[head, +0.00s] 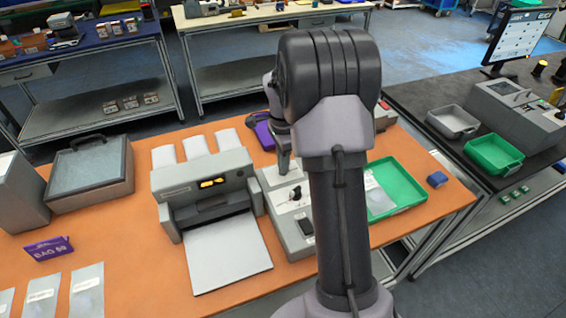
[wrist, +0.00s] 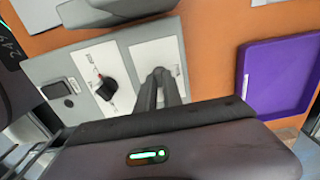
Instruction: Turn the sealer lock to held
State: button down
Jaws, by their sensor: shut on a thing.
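The sealer's grey control box (head: 300,240) stands on the orange bench, behind and left of my arm in the head view. In the wrist view the box (wrist: 55,72) carries two white plates. A black knob (wrist: 107,88) with a red mark sits on the left plate and is free of my gripper. My gripper (wrist: 160,78) reaches down to the right plate (wrist: 172,52), its fingers close together on the sealer lock there. The fingers hide the lock, so its setting cannot be read. In the head view my gripper (head: 283,165) is partly behind my arm.
A grey machine (head: 205,185) with a white front plate stands left of the box. A purple tray (wrist: 285,75) lies close on the right in the wrist view. A green tray (head: 400,190) and a blue block (head: 437,179) lie right of my arm.

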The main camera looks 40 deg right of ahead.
dwell(0.5)
jog(key=c, duration=1.5)
grip_release()
notch_tip(320, 180, up, 18)
jog(key=p, duration=0.5)
jog(key=shift+f+p, duration=0.25)
jog(key=shift+p, duration=0.05)
jog(key=s+a+r+n+t+b, duration=0.1)
jog(key=s+a+n+t+b, duration=0.1)
jog(key=s+a+n+b, duration=0.45)
jog(key=s+a+r+n+t+b, duration=0.15)
jog(key=s+a+n, duration=0.4)
jog(key=a, duration=0.85)
jog(key=s+a+f+n, duration=0.1)
jog(key=s+a+f, duration=0.1)
jog(key=s, duration=0.1)
jog(key=s+a+f+n+t+y+b, duration=0.1)
jog(key=s+a+f+n, duration=0.1)
jog(key=s, duration=0.1)
jog(key=s+a+f+n+t+y, duration=0.1)
jog(key=s+a, duration=0.1)
jog(key=s, duration=0.1)
jog(key=shift+s+f, duration=0.35)
jog(key=shift+f, duration=0.05)
